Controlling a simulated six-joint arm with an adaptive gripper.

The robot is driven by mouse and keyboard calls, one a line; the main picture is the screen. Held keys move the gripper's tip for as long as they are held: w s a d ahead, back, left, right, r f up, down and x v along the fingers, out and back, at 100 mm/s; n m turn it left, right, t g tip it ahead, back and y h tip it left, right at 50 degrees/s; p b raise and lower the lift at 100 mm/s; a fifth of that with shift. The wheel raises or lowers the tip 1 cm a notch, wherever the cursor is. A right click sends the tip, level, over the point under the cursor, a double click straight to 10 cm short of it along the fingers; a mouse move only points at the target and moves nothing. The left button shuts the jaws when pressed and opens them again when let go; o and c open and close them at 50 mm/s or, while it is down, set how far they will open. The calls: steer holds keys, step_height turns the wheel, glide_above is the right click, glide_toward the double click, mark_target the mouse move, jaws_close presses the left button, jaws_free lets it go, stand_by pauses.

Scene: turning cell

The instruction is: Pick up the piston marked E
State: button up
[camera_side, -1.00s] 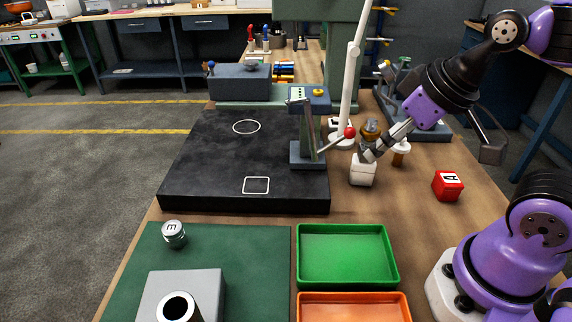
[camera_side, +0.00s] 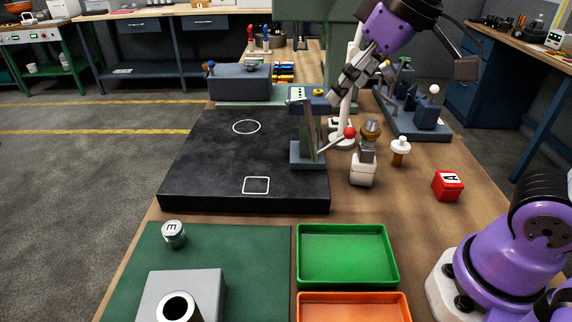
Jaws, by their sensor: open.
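The piston marked E (camera_side: 173,234) is a short silver cylinder with a letter on its top. It stands on the green mat (camera_side: 232,255) at the lower left, behind the grey block. My gripper (camera_side: 336,98) is open and empty, raised in the air over the back of the bench near the white post, far from the piston. The fingertips point down and to the left.
A grey block with a dark-bored cylinder (camera_side: 180,306) stands in front of the piston. Green (camera_side: 347,256) and orange (camera_side: 352,308) trays lie to the right. A black slab (camera_side: 215,160), a red-knobbed lever (camera_side: 350,132), a white-based part (camera_side: 363,170) and a red block (camera_side: 448,186) stand farther back.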

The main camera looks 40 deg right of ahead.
steer(key=w+a+n+g+y, duration=0.1)
steer(key=w+a+n, duration=0.3)
steer(key=w+a, duration=0.65)
steer(key=n+g+y, duration=0.1)
steer(key=n, duration=0.2)
glide_above(173, 227)
steer(key=s+d, duration=0.3)
step_height(173, 227, down, 14)
steer(key=x, duration=0.5)
steer(key=shift+w+a+f, duration=0.2)
steer(key=shift+f, duration=0.15)
steer(key=x, duration=0.5)
steer(key=shift+a+f, duration=0.1)
steer(key=shift+f, duration=0.25)
jaws_close()
